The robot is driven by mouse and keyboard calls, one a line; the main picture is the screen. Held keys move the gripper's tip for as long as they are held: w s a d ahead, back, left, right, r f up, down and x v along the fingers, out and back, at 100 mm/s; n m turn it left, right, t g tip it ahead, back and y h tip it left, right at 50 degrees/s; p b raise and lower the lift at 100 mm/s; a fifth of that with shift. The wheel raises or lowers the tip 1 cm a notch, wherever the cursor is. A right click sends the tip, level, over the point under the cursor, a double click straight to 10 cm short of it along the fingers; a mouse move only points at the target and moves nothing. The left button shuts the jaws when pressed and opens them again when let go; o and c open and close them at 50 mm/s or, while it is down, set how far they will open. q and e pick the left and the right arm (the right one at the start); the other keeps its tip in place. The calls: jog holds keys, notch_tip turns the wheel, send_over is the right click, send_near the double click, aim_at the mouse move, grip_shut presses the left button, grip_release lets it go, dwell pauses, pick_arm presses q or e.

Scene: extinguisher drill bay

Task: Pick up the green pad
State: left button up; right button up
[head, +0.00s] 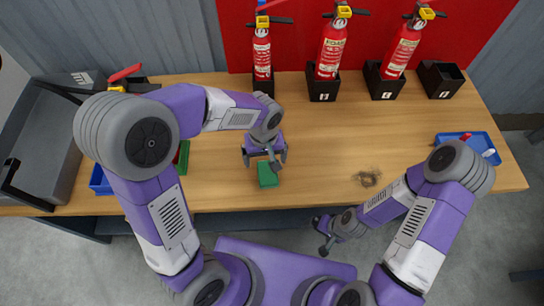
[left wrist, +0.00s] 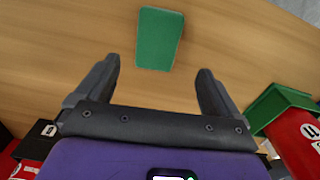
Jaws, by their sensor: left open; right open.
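The green pad (head: 267,176) lies flat on the wooden table (head: 330,150) near its front edge. It also shows in the left wrist view (left wrist: 159,38), just beyond and between my fingertips. My left gripper (head: 265,162) is open and empty, close to the pad at its far side in the head view; the left wrist view shows its two fingers (left wrist: 160,80) spread apart. My right gripper (head: 324,249) is off the table's front edge, at the lower middle of the head view.
Several red extinguishers (head: 333,45) stand in black holders along the back, with an empty black holder (head: 441,80) at the right. A blue tray (head: 480,151) is at the right. A grey bin (head: 45,135) is at the left. The table's middle is mostly clear, with a brown mark (head: 367,178).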

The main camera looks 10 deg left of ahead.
aim_at(268, 172)
pick_arm(q)
jog(key=shift+w+f+b, duration=0.1)
jog(key=shift+f+b, duration=0.3)
jog(key=shift+f, duration=0.55)
jog(key=shift+s+d+f+b, duration=0.1)
jog(key=shift+s+f+b, duration=0.25)
jog(key=shift+f, duration=0.3)
jog(key=f, duration=0.1)
jog(key=f+b, duration=0.1)
jog(key=f, duration=0.1)
jog(key=f+b, duration=0.1)
jog(key=shift+s+d+f, duration=0.1)
jog(key=shift+d+f, duration=0.05)
jog(key=shift+d, duration=0.15)
jog(key=shift+c, duration=0.5)
jog(key=c, duration=1)
